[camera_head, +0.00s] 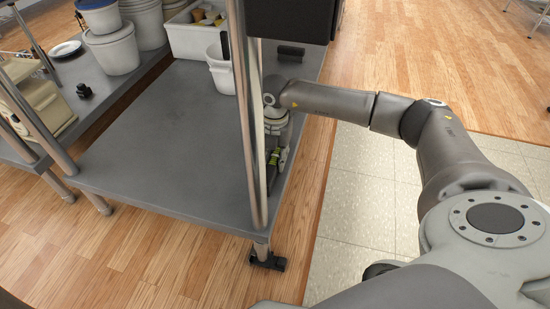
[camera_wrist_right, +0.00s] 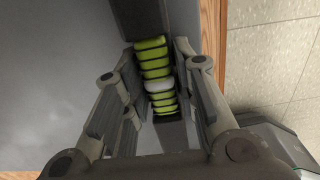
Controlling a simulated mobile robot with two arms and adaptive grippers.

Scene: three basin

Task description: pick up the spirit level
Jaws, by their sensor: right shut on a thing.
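The spirit level, a dark bar with yellow-green ribs and a pale part in the middle, lies between the two fingers of my right gripper (camera_wrist_right: 158,88) in the right wrist view (camera_wrist_right: 153,63). The right gripper is shut on it. In the head view, the right gripper (camera_head: 276,160) is low over the right edge of the grey table, partly hidden behind upright posts. A bit of the yellow-green level (camera_head: 284,156) shows there. I cannot tell whether the level still touches the table. My left gripper is not in view.
Upright posts (camera_head: 246,110) stand close to the left of the gripper. The grey tabletop (camera_head: 160,150) is clear to the left. A white bucket (camera_head: 221,70), a white bin (camera_head: 188,40) and a small dark object (camera_head: 291,52) stand at the back.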

